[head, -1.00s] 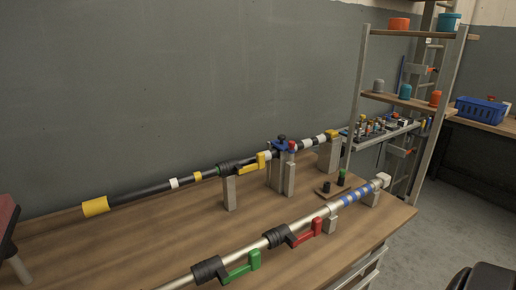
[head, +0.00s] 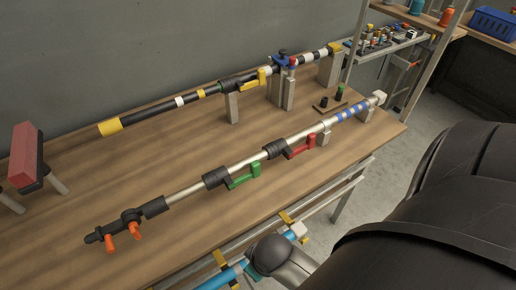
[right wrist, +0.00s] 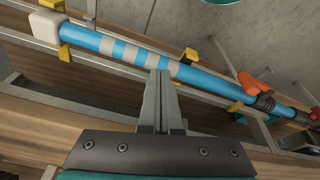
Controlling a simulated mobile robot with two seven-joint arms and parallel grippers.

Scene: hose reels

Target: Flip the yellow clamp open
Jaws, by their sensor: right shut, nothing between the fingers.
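The yellow clamp (head: 258,78) is a lever on a black collar around the black pole (head: 150,111) at the back of the bench. Its lever lies along the pole, with the tip toward the right. In the right wrist view my right gripper (right wrist: 160,76) is shut and empty, its fingertips in front of a blue pole with grey bands (right wrist: 200,78). I cannot tell whether they touch it. The right gripper is far from the yellow clamp, low by the bench's front side. My left gripper is not in view.
A silver pole with a green clamp (head: 243,178) and a red clamp (head: 300,147) lies on supports nearer the front. A red block (head: 28,155) stands at left. The blue pole rests in yellow hooks along the bench's front. The bench between the poles is mostly clear.

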